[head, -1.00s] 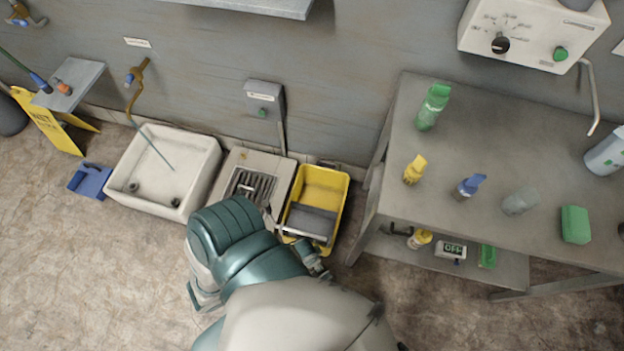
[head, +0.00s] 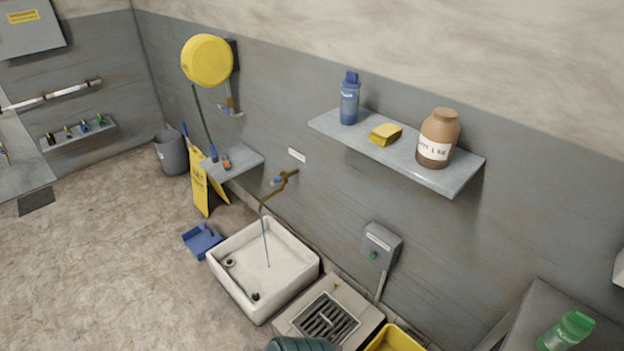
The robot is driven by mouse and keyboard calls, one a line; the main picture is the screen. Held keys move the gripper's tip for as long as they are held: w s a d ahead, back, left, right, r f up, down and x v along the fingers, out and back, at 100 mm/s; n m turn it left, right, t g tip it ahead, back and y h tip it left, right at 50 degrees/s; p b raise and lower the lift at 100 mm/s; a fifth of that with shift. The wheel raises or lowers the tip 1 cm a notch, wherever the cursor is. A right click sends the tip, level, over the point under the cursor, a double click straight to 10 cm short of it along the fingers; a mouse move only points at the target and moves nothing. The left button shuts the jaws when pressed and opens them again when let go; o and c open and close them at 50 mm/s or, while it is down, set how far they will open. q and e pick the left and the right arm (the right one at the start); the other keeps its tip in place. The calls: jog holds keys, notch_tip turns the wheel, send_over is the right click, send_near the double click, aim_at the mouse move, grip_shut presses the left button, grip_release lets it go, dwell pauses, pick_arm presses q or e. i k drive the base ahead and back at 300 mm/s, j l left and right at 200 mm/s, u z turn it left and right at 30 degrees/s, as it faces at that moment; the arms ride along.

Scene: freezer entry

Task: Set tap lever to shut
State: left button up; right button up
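A brass wall tap (head: 285,182) with a small blue lever (head: 277,181) is mounted above the white sink (head: 237,293), under a small white label (head: 297,155). A thin bluish stream of water (head: 266,242) falls from its spout into the sink, so the tap is running. The lever's exact angle is too small to tell. Neither gripper shows in the head view. Only a teal part of my own body shows at the bottom edge.
A floor drain grate (head: 328,318) and a yellow bucket (head: 392,342) stand right of the sink. A wall shelf (head: 455,178) holds a blue bottle, yellow sponge and brown jar. A blue dustpan (head: 202,240) and yellow sign (head: 201,190) are left. The left floor is open.

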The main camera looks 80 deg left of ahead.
aim_at(278, 178)
jog(key=j+u, duration=0.1)
jog(key=u, duration=2.85)
